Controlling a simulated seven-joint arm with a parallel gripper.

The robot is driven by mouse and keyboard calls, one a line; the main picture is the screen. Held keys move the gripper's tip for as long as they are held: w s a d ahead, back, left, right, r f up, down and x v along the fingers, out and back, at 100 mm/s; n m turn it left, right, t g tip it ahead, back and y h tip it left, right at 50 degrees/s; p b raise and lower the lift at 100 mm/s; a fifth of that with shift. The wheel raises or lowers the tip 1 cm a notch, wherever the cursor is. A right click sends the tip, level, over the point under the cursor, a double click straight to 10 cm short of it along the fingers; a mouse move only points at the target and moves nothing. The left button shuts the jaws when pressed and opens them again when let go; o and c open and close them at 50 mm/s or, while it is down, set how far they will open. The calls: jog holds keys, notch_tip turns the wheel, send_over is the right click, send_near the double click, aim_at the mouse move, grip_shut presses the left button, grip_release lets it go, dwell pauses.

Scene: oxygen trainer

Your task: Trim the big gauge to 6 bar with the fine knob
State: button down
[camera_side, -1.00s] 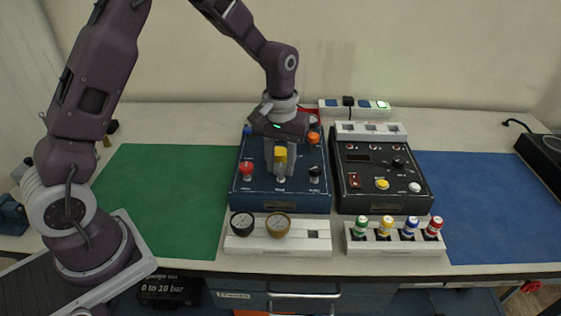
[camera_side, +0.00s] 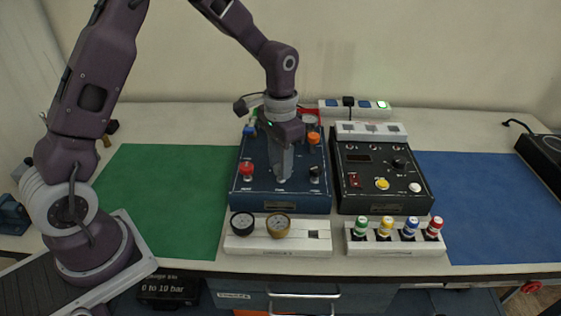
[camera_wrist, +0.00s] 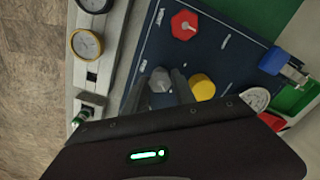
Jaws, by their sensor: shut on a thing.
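My gripper (camera_side: 282,178) points down over the blue panel (camera_side: 245,196) in the side view. In the wrist view my gripper (camera_wrist: 160,88) is shut on a small grey knob (camera_wrist: 160,76), with one finger on each side. A yellow knob (camera_wrist: 202,87) stands just outside the right-hand finger; in the side view the gripper hides it. A red knob (camera_side: 247,168) stands to the left. The big gauge (camera_side: 311,121) is at the back right of the panel, and part of its dial (camera_wrist: 256,98) shows in the wrist view. Its needle is too small to read.
A black control box (camera_side: 350,198) stands close on the right. A black knob (camera_side: 314,172) and an orange knob (camera_side: 313,138) are on the panel's right side. Two loose gauges sit in a white tray (camera_side: 300,248) in front. The green mat (camera_side: 160,200) is clear.

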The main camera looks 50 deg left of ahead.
jog(key=shift+m, duration=0.5)
jog(key=c, duration=1)
grip_release()
jog(key=shift+c, duration=0.2)
jog(key=shift+r, duration=0.1)
notch_tip(320, 180, up, 6)
jog(key=shift+r, duration=0.45)
